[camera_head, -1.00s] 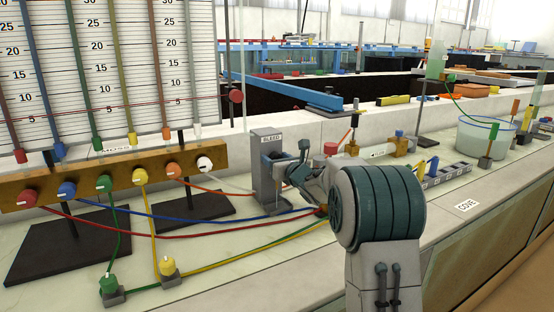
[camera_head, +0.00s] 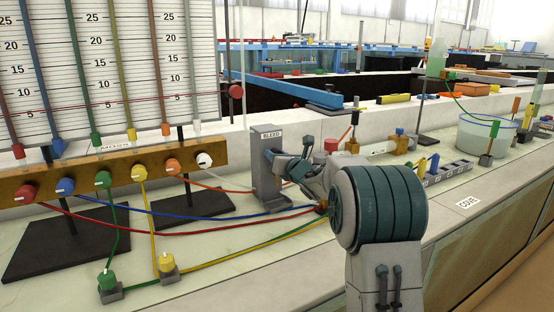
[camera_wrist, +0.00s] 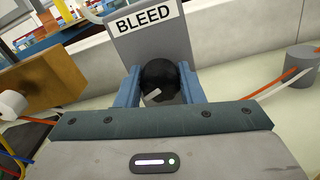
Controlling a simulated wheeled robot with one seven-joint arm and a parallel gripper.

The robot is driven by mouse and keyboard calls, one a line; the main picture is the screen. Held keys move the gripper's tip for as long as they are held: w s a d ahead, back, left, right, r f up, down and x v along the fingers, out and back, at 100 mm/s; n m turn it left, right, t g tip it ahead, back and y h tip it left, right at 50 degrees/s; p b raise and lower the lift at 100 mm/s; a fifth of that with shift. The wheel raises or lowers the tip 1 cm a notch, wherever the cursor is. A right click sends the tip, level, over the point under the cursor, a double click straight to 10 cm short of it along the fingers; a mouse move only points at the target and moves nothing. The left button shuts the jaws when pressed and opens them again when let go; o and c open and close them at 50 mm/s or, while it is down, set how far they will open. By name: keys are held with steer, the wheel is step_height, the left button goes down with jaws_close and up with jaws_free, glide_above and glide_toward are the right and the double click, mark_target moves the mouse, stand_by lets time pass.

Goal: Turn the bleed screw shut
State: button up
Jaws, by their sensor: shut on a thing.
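The bleed screw is a round black knob (camera_wrist: 160,82) with a pale mark, on the front of the grey block labelled BLEED (camera_head: 268,172). The block also shows in the wrist view (camera_wrist: 152,46). In the wrist view my gripper (camera_wrist: 160,92) has its two blue fingers on either side of the knob and is shut on it. The pale mark on the knob slants. In the head view my gripper (camera_head: 280,160) reaches the block's front from the right, and it hides the knob there.
A wooden manifold (camera_head: 110,172) with several coloured knobs stands left of the block, with coloured tubes running over the bench. A red-topped fitting (camera_head: 331,146) and a clear tank (camera_head: 485,135) stand to the right. A yellow valve (camera_head: 168,264) sits at the front.

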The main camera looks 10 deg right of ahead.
steer(key=m+b, duration=0.1)
steer(key=m, duration=0.1)
steer(key=shift+f+m, duration=0.15)
steer(key=shift+m, duration=0.15)
steer(key=m+b, duration=0.1)
steer(key=m, duration=0.2)
steer(key=shift+m, duration=0.3)
steer(key=m+p, duration=0.1)
steer(key=m, duration=0.5)
steer(key=shift+d, duration=0.1)
steer(key=m+p, duration=0.1)
steer(key=m, duration=0.4)
steer(key=m+p, duration=0.2)
steer(key=m, duration=0.2)
steer(key=shift+m, duration=0.4)
steer(key=shift+f, duration=0.1)
steer(key=o, duration=1)
